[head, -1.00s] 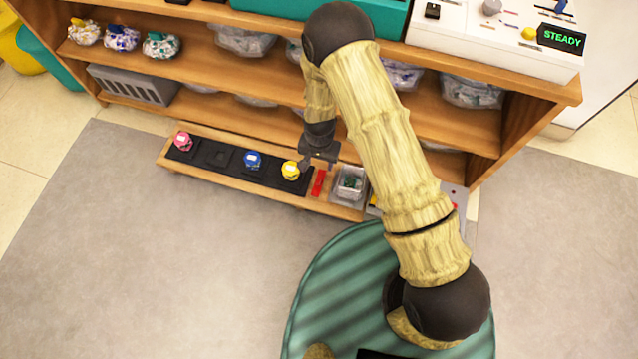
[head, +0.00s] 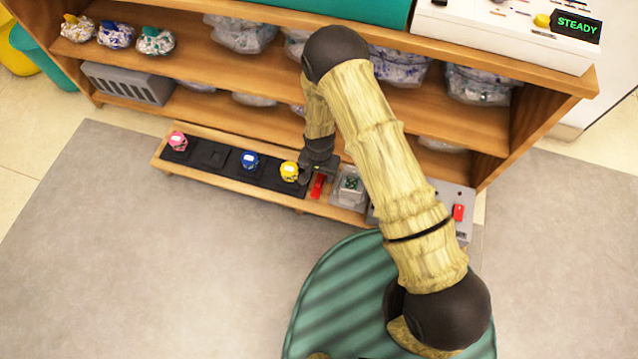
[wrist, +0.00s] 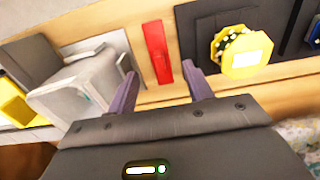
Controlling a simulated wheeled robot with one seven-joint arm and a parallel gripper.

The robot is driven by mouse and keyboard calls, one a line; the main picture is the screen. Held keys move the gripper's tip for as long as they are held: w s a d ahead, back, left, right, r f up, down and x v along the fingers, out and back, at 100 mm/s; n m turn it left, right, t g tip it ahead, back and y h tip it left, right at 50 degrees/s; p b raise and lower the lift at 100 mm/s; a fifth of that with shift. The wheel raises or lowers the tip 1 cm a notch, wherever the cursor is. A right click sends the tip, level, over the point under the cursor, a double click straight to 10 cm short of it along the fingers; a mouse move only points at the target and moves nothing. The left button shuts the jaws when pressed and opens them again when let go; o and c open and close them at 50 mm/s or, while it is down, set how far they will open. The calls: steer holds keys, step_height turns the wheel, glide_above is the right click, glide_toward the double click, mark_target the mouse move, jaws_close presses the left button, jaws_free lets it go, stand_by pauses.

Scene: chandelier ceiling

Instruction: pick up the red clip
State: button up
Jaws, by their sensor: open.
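The red clip (head: 317,186) is a small narrow bar on the low wooden bench, between the yellow-topped item and the small grey bin. In the wrist view the red clip (wrist: 162,53) lies just beyond and between the fingertips, nearer the right one. My gripper (head: 318,167) is above the bench at the clip's far end and partly covers it in the head view. In the wrist view my gripper (wrist: 163,80) has its two purple-grey fingers apart with nothing between them.
A yellow knob-like item (head: 289,171) stands close left of the clip on a black strip, with blue (head: 250,161) and pink (head: 177,140) ones farther left. A clear grey bin (head: 349,188) stands close right. The wooden shelf (head: 450,122) rises behind. Grey floor in front is free.

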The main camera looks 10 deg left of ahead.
mark_target(319, 180)
step_height(319, 180, down, 4)
steer(key=shift+r+b, duration=0.15)
steer(key=shift+b, duration=1.05)
steer(key=shift+s+f, duration=0.15)
steer(key=shift+f, duration=0.1)
steer(key=c, duration=1.1)
